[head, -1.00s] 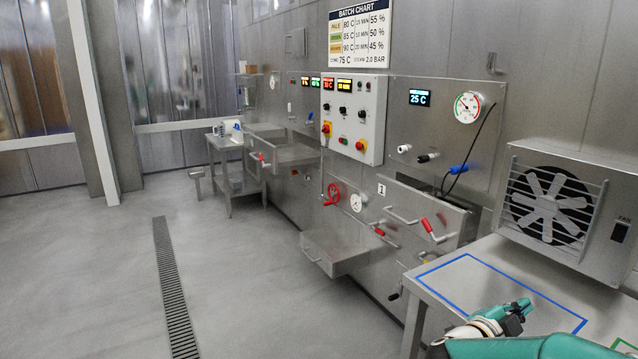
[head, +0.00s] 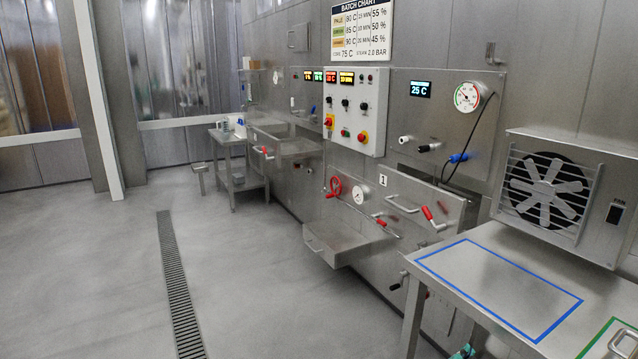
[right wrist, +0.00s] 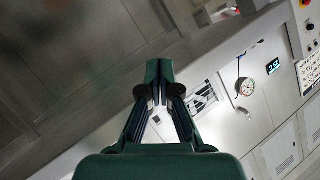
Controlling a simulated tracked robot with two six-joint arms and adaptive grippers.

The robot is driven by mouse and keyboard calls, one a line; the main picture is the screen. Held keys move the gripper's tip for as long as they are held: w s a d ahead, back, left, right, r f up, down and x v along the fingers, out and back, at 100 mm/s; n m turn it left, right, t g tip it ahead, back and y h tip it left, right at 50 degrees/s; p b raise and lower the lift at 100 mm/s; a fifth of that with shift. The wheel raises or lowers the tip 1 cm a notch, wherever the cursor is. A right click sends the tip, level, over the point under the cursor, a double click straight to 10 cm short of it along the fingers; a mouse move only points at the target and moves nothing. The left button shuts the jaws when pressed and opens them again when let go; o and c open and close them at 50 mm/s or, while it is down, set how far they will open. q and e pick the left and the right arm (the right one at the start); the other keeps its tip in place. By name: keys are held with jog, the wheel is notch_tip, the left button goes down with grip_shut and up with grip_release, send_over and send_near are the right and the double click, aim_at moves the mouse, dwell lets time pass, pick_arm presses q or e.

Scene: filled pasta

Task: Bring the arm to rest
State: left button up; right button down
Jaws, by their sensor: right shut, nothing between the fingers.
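My right gripper (right wrist: 158,72) points up from the bottom of the right wrist view. Its dark green fingers meet at the tips, shut with nothing between them. In the head view only a small teal piece of my right arm (head: 463,352) shows at the bottom edge, beside the front of the steel table. My left gripper is in neither view.
The steel table (head: 452,286) at the right bears an empty blue outline and part of a green one. A fan unit (head: 603,172) stands behind. An open tray (head: 342,246) juts from the machine wall. The floor at left, with a drain (head: 172,275), is clear.

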jog(key=s+a+f+n+g+y+b, duration=0.2)
jog(key=s+a+f+n+y, duration=0.3)
jog(key=f, duration=0.7)
jog(key=s+a+f+n+g+y+b, duration=0.25)
jog(key=s+a+f, duration=0.45)
jog(key=f, duration=0.5)
jog(key=s+a+f+n+g+y+b, duration=0.1)
jog(key=s+a+f+n+g+y, duration=0.2)
jog(key=s, duration=0.7)
jog(key=s+a+f+n+g+y+b, duration=0.15)
jog(key=s+a+f+g, duration=0.35)
jog(key=s, duration=0.5)
notch_tip(320, 180, up, 17)
jog(key=m+t+p, duration=0.1)
jog(key=p, duration=1.6)
jog(key=shift+w+p, duration=0.35)
jog(key=shift+d+f, duration=0.15)
